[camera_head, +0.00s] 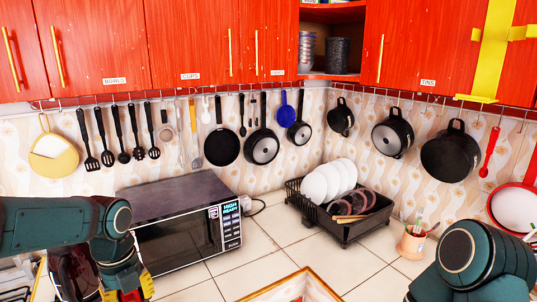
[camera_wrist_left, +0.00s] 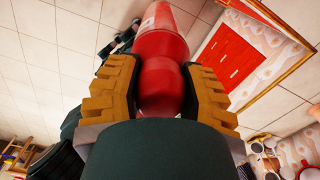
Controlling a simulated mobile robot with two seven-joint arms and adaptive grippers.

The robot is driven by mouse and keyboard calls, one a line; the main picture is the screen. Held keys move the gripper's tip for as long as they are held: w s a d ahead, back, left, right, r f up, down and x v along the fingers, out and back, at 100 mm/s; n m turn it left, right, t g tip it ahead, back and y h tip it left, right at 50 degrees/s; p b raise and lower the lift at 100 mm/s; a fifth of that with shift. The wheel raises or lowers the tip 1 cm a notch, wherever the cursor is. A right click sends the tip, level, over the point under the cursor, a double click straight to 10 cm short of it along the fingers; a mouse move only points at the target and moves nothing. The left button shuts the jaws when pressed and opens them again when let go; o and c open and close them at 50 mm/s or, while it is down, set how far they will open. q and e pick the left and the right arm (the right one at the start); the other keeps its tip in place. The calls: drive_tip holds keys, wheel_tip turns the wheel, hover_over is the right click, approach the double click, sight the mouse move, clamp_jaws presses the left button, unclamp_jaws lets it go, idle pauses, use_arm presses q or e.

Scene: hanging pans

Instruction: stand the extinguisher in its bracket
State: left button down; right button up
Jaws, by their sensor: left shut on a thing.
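The red extinguisher (camera_wrist_left: 160,88) shows in the left wrist view, with a pale band toward its far end. My left gripper (camera_wrist_left: 160,72) is shut on it, one yellow finger on each side. In the head view my left gripper (camera_head: 128,288) is low at the left, in front of the microwave, and the extinguisher is mostly hidden or cut off there. A yellow bracket (camera_head: 494,50) with side arms and a small bottom ledge is on the red cupboard front at the upper right, empty and far from my left gripper. My right arm shows at the lower right; its gripper is out of view.
A microwave (camera_head: 180,220) stands on the tiled counter beyond my left arm. A black dish rack (camera_head: 340,230) with plates and a utensil pot (camera_head: 411,241) stand further right. Pans and utensils hang along the wall rails. A framed board (camera_head: 290,286) is at the bottom centre.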

use_arm(q)
drive_tip(key=shift+s, duration=0.25)
drive_tip(key=shift+s+d+f+n, duration=0.15)
drive_tip(key=shift+f+n, duration=0.1)
drive_tip(key=shift+n, duration=0.15)
drive_tip(key=shift+w+d+f+n+b, duration=0.2)
drive_tip(key=shift+w+f+n+b, duration=0.1)
drive_tip(key=shift+w+f+n, duration=0.2)
drive_tip(key=w+d+f+n+b, duration=0.2)
drive_tip(key=d+f+n+b, duration=0.15)
drive_tip(key=f+n, duration=0.75)
drive_tip(key=w+d+f+n+b, duration=0.1)
drive_tip(key=d+f+n+b, duration=0.3)
drive_tip(key=f+n, duration=0.75)
drive_tip(key=s, duration=0.1)
drive_tip(key=s+d+f+n, duration=0.1)
drive_tip(key=s+f+n, duration=0.1)
drive_tip(key=s, duration=0.1)
drive_tip(key=shift+d+f+n+p, duration=0.2)
drive_tip(key=shift+f+n+p, duration=0.05)
drive_tip(key=shift+p, duration=0.1)
use_arm(e)
wheel_tip(320, 180, down, 8)
drive_tip(key=s, duration=0.1)
drive_tip(key=shift+s+a, duration=0.15)
drive_tip(key=shift+a, duration=0.05)
use_arm(q)
drive_tip(key=shift+a, duration=0.1)
use_arm(e)
drive_tip(key=shift+a, duration=0.1)
